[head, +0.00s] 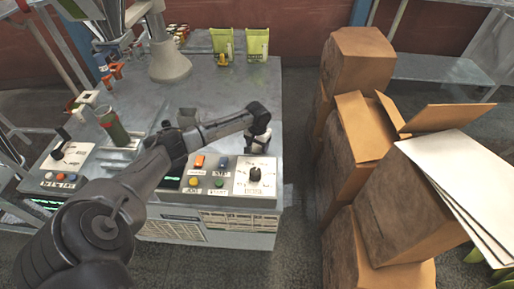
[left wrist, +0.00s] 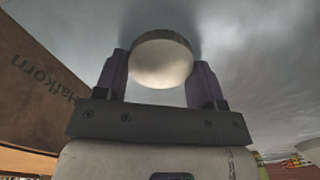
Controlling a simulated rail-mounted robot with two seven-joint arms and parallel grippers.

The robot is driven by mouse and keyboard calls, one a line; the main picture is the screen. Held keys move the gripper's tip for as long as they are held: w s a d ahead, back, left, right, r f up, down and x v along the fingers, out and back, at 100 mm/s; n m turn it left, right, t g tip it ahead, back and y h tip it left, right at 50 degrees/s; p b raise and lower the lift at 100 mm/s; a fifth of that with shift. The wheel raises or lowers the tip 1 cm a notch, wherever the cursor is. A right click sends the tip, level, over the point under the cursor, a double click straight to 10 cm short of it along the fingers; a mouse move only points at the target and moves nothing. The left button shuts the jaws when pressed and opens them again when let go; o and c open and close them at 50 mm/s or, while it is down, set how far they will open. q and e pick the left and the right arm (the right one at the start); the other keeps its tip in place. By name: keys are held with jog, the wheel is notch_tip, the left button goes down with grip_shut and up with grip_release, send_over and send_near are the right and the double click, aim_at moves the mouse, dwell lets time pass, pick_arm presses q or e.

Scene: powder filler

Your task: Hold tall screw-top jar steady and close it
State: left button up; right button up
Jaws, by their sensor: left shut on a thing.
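My left gripper (head: 259,131) reaches across the front right of the metal table, above the control panel. It is shut on a round, pale thing, probably the tall screw-top jar (head: 262,144), which is mostly hidden by the hand in the head view. In the left wrist view, my left gripper (left wrist: 161,80) has a finger on each side of this jar (left wrist: 162,64), which shows as a pale disc with a greyish rim. I cannot tell whether the disc is a lid or the jar's body. No separate lid is clear. My right gripper is not in view.
The metal table (head: 215,88) is fairly clear in the middle. Two green pouches (head: 257,45) stand at the back. A control panel with a black knob (head: 255,174) lies at the front. Cardboard boxes (head: 362,65) are stacked to the right; a green cylinder (head: 114,128) stands at left.

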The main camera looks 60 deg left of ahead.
aim_at(258, 146)
pick_arm(q)
jog(key=shift+c, duration=0.8)
jog(key=shift+r+p, duration=0.35)
jog(key=shift+r, duration=0.15)
notch_tip(258, 146, up, 4)
jog(key=shift+f+p, duration=0.15)
jog(key=shift+p, duration=1.1)
jog(key=w+d+r+p, duration=0.2)
jog(key=d+r+p, duration=0.3)
jog(key=d, duration=0.6)
jog(key=shift+d+r, duration=0.3)
jog(key=shift+r, duration=0.35)
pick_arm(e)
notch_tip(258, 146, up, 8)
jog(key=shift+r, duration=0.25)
pick_arm(q)
jog(key=shift+s, duration=0.1)
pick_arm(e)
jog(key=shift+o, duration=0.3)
